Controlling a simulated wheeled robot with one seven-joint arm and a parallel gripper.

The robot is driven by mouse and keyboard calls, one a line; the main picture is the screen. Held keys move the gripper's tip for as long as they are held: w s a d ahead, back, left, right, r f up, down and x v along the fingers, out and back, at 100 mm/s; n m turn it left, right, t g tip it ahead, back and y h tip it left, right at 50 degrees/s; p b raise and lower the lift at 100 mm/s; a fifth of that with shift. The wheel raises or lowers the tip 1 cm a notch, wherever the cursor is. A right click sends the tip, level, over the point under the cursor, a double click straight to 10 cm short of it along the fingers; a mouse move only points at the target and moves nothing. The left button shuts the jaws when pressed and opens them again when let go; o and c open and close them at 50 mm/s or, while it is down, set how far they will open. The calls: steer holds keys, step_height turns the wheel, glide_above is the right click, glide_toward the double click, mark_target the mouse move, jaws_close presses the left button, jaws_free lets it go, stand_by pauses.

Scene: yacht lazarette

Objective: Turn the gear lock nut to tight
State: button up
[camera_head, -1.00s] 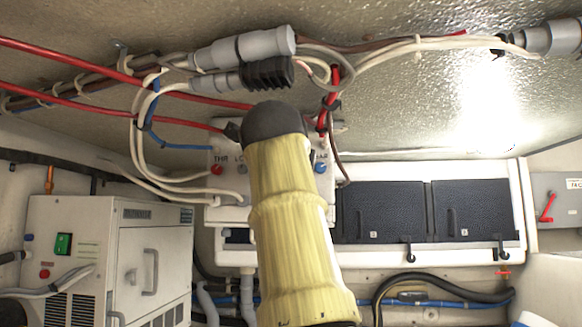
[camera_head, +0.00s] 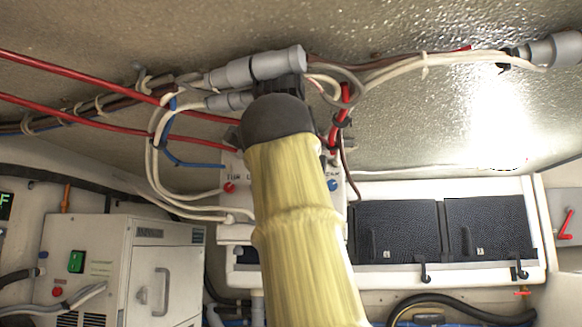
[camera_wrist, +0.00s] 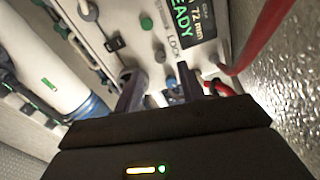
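The white control panel (camera_head: 240,212) is on the back wall in the head view, mostly behind my arm. It shows a red knob at its left and a blue knob (camera_head: 334,185) at its right. In the wrist view the panel (camera_wrist: 118,18) has a small grey knob (camera_wrist: 160,55) beside the word LOCK and a blue knob (camera_wrist: 172,87) near my fingers. I cannot tell for certain which part is the gear lock nut. My gripper (camera_wrist: 160,92) is open, its two fingers apart and pointing at the panel. Contact with a knob cannot be made out.
Grey cable connectors (camera_head: 255,68) and red and white cables hang just above my arm. In the wrist view a thick red cable (camera_wrist: 258,38) runs close to the right finger. A white equipment box (camera_head: 95,262) stands left; black-panelled lockers (camera_head: 400,235) are right.

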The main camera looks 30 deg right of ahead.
steer(key=b+v, duration=0.1)
steer(key=v, duration=1.1)
steer(key=shift+w, duration=0.15)
stand_by(0.3)
